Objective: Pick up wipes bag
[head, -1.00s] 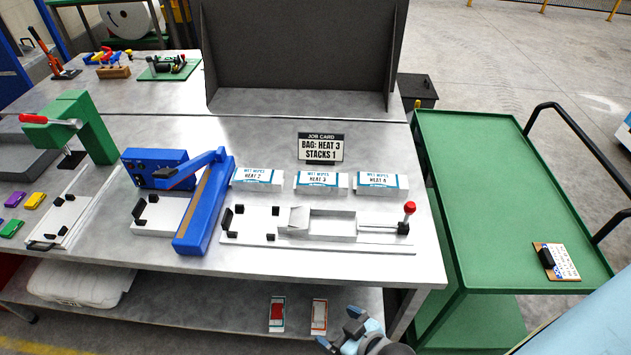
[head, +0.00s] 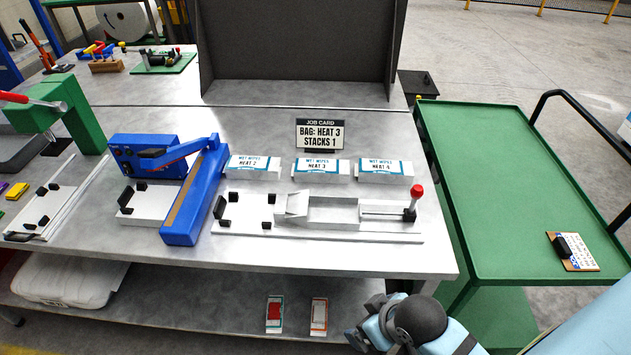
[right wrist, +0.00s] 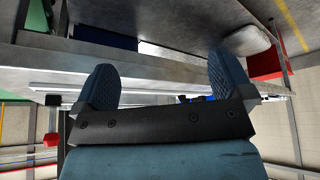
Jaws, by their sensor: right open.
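Three white-and-blue wipes bags lie in a row on the metal bench in the head view: Heat 2 (head: 253,167), Heat 3 (head: 322,170) and Heat 4 (head: 385,171). The job card (head: 322,135) behind them reads "BAG: HEAT 3, STACKS 1". My right gripper (head: 364,322) is at the bottom of the head view, in front of the bench edge and well short of the bags. In the right wrist view its two blue fingers (right wrist: 165,75) are apart with nothing between them. My left gripper is not in view.
A white fixture (head: 340,212) with a red-knobbed lever lies in front of the bags. A blue sealer (head: 195,195) stands left of it. A green cart (head: 500,190) stands right of the bench. Two small packets (head: 274,313) are on the lower shelf.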

